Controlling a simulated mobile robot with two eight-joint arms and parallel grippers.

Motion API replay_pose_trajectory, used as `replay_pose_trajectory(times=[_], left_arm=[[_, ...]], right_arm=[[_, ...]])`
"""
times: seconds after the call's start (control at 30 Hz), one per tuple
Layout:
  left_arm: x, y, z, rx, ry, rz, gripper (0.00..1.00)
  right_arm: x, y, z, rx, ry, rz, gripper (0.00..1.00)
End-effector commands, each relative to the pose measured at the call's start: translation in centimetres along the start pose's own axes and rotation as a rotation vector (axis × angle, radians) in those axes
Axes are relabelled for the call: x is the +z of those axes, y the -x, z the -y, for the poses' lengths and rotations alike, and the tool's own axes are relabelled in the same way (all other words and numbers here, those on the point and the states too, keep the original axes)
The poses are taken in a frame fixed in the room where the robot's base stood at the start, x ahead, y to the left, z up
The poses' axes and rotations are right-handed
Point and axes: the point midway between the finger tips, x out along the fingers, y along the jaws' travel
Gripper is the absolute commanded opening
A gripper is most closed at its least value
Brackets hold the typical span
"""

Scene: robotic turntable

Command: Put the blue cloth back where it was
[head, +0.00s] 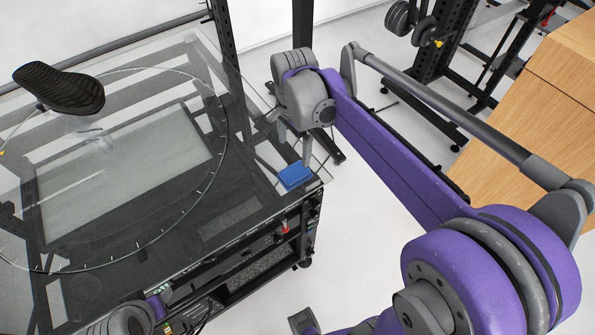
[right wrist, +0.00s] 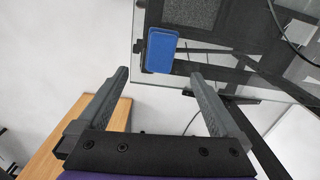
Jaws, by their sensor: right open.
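The blue cloth (head: 295,176) lies as a flat folded block near the right corner of the glass table top (head: 245,205). In the right wrist view the blue cloth (right wrist: 160,50) is just beyond the fingertips, roughly centred between them. My right gripper (head: 294,143) is over the table's right edge, just behind the cloth in the head view. In the right wrist view my right gripper (right wrist: 159,76) is open, with nothing between its fingers and a gap to the cloth.
A wooden surface (head: 540,110) and rack with weights (head: 408,20) stand at the right. Open floor lies right of the table. A cable (right wrist: 280,30) shows beside the cloth.

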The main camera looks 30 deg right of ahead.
Motion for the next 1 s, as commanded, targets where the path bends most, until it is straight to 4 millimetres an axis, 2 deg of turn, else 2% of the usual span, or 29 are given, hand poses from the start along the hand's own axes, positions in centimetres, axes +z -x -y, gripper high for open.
replay_pose_trajectory(times=[0.17,0.3,0.5,0.7,1.0], left_arm=[[0.0,0.0,0.0,0.0,0.0,0.0,0.5],[0.0,0.0,0.0,0.0,0.0,0.0,0.5],[0.0,0.0,0.0,0.0,0.0,0.0,0.5],[0.0,0.0,0.0,0.0,0.0,0.0,0.5],[0.0,0.0,0.0,0.0,0.0,0.0,0.5]], right_arm=[[3.0,-0.9,-4.2,-0.108,0.377,-0.049,1.0],[5.5,-2.9,-8.3,-0.209,0.778,-0.141,1.0],[7.8,-6.0,-12.7,-0.295,1.218,-0.289,1.0],[8.5,-7.4,-14.2,-0.319,1.391,-0.362,1.0],[8.5,-7.5,-14.2,-0.319,1.4,-0.366,1.0]])
